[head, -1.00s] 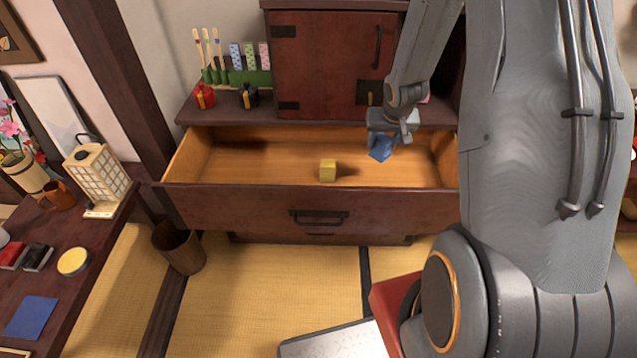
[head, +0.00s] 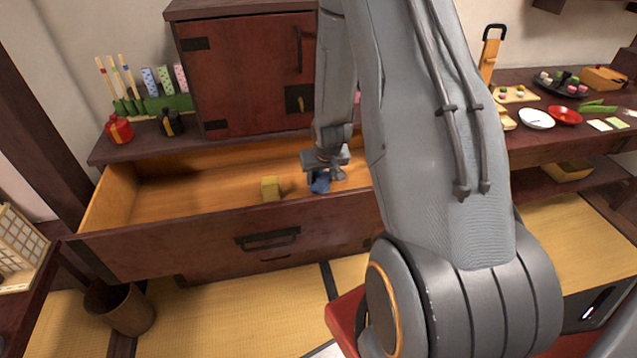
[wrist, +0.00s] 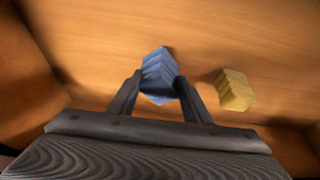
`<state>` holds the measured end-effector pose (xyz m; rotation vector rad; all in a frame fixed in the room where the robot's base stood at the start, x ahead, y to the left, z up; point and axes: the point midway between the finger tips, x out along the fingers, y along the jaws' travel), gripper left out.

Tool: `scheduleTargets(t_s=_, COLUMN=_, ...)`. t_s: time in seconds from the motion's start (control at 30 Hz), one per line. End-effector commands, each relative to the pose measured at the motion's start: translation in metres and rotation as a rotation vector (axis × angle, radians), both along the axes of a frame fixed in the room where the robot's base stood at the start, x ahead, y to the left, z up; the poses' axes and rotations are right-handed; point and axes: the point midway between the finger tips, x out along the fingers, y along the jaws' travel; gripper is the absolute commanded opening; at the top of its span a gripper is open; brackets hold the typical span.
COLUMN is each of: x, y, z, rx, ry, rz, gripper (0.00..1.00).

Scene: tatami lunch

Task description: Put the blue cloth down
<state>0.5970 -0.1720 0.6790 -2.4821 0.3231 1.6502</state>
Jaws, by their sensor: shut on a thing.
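The blue cloth (head: 319,184) is a small folded block, and it also shows in the wrist view (wrist: 158,74). My gripper (head: 325,175) is shut on it, with a finger on each side of the cloth in the wrist view (wrist: 157,88). The gripper and cloth are inside the open wooden drawer (head: 190,190), toward its right part. I cannot tell whether the cloth touches the drawer floor. A yellow folded block (head: 270,188) lies on the drawer floor to the left of the cloth in the head view, apart from it; it also shows in the wrist view (wrist: 235,90).
The drawer front (head: 180,246) stands below the gripper, and the red cabinet (head: 250,75) rises behind it. The left part of the drawer floor is clear. A waste basket (head: 120,308) stands at lower left. A side counter (head: 545,142) with dishes is at right.

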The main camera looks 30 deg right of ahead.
Motion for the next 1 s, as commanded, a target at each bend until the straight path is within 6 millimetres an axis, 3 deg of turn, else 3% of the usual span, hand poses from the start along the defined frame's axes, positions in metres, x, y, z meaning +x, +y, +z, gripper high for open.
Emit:
scheduleTargets(t_s=0.17, x=0.0, y=0.0, z=-0.02, rx=0.0, ry=0.001, rz=0.0, gripper=0.19)
scheduleTargets(t_s=0.57, x=0.0, y=0.0, z=-0.025, rx=0.0, ry=0.0, rz=0.0, gripper=0.19)
scheduleTargets(t_s=0.6, x=0.0, y=0.0, z=-0.025, rx=0.0, ry=0.0, rz=0.0, gripper=0.48)
scheduleTargets(t_s=0.7, x=0.0, y=0.0, z=-0.024, rx=0.0, ry=0.0, rz=0.0, gripper=0.63)
scheduleTargets(t_s=1.0, x=0.0, y=0.0, z=-0.023, rx=0.0, ry=0.0, rz=0.0, gripper=0.63)
